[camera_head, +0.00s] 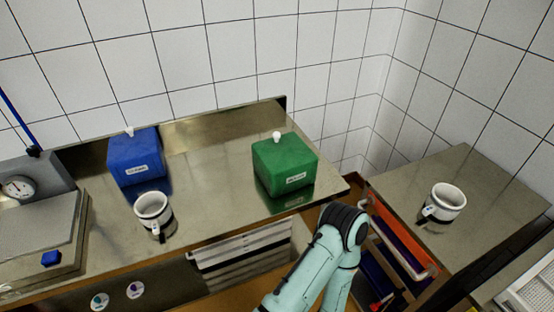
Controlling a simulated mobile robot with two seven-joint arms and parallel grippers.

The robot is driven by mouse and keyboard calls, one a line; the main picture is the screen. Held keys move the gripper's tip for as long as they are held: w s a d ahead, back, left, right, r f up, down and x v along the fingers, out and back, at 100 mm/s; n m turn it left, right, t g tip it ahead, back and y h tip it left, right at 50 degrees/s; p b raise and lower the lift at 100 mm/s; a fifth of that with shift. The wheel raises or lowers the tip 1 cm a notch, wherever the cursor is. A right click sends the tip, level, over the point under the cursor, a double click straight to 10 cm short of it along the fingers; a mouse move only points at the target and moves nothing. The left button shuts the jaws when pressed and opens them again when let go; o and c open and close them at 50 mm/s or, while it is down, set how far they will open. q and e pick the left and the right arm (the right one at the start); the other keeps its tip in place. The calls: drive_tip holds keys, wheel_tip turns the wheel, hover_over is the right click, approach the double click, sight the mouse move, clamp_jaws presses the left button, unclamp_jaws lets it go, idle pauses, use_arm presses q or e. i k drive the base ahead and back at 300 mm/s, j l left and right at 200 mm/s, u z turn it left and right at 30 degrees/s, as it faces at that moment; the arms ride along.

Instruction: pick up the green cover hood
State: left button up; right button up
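The green cover hood (283,164) is a box with a white knob on top and a white label on its front. It stands upright near the right end of the steel counter (215,170). A pale teal arm of mine rises from the bottom edge in front of the counter, with its dark joint below and to the right of the hood. Neither gripper's fingers show in the head view. Nothing visible touches the hood.
A blue hood (136,162) with a white knob stands at the counter's back left. A white mug (153,207) is in front of it; another white mug (446,201) is on the right table (480,180). A scale with dial (17,187) is at left. Tiled walls stand behind.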

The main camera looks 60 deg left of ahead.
sight(284, 164)
drive_tip(key=u, duration=0.4)
drive_tip(key=l+u, duration=0.1)
drive_tip(key=u, duration=0.65)
drive_tip(key=l+u, duration=0.1)
drive_tip(key=u, duration=0.25)
